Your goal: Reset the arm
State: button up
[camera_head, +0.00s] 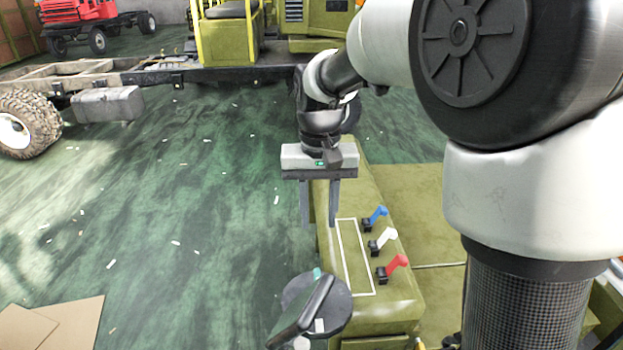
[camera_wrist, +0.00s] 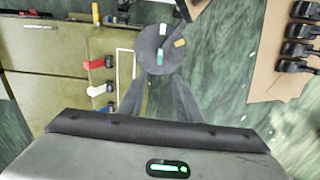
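My gripper (camera_head: 319,205) hangs from my arm with its fingers pointing down, above the left edge of an olive-green console. Its two fingers stand apart with nothing between them in the head view. In the wrist view my gripper (camera_wrist: 158,92) also shows its fingers spread, with a round dark disc beyond them. My arm comes in from the right and bends down to the wrist. The gripper looks clear of the levers and the disc.
The console (camera_head: 398,300) carries a blue lever (camera_head: 376,215), a white lever (camera_head: 384,238) and a red lever (camera_head: 394,265). A round dark disc with a handle (camera_head: 316,300) stands at its near left. Cardboard (camera_head: 62,325) lies on the green floor. A vehicle chassis (camera_head: 110,80) stands behind.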

jog(key=s+d+r+t+p, duration=0.2)
jog(key=s+d+r+p, duration=0.2)
jog(key=s+r, duration=0.4)
jog(key=s+d+r+t+p, duration=0.3)
jog(key=s+r, duration=0.4)
jog(key=s, duration=0.3)
jog(key=shift+d+r+t+p, duration=0.35)
jog(key=shift+d+p, duration=0.4)
jog(key=shift+d, duration=0.35)
jog(key=shift+s, duration=0.1)
